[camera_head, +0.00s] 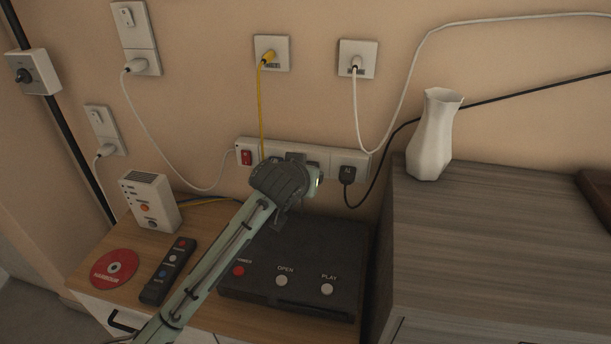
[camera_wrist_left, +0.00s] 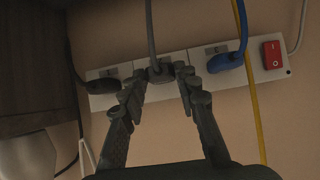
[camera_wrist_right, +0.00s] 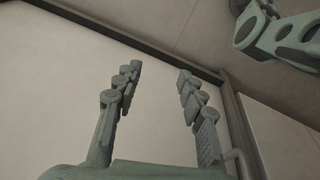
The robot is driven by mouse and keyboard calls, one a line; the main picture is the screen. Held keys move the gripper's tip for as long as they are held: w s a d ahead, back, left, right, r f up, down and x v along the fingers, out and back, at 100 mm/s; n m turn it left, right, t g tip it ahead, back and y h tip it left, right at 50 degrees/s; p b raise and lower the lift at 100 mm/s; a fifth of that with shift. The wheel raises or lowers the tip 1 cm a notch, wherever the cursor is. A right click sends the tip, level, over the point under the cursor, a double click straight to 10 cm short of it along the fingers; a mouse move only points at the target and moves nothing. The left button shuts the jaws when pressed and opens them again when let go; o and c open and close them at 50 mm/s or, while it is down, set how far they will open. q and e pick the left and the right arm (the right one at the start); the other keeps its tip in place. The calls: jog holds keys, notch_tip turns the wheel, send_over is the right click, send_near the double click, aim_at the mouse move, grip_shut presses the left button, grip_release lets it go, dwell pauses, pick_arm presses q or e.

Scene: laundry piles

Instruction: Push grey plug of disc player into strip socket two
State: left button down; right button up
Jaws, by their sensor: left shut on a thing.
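The white power strip (camera_head: 318,153) is fixed to the wall above the disc player (camera_head: 315,248). My left gripper (camera_head: 294,160) is at the strip's middle and hides part of it. In the left wrist view my left gripper (camera_wrist_left: 160,78) is shut on the grey plug (camera_wrist_left: 160,70), with its grey cord rising between the fingers. The plug is at the strip's face, between the blue plug (camera_wrist_left: 224,61) and the black plug (camera_wrist_left: 93,86). I cannot tell whether it is fully seated. My right gripper (camera_wrist_right: 155,85) is open and empty, away from the strip.
The strip's red switch (camera_head: 246,158) is at its left end. A yellow cord (camera_head: 261,110) hangs to the strip area. A white router-like box (camera_head: 150,203), remote (camera_head: 168,270) and red disc (camera_head: 114,268) lie left of my arm. A white vase (camera_head: 434,135) stands on the right cabinet.

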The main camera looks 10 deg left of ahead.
pick_arm(q)
jog(key=shift+w, duration=0.45)
jog(key=c, duration=1)
grip_release()
jog(key=shift+c, duration=0.2)
jog(key=shift+s, duration=0.1)
jog(key=s, duration=0.9)
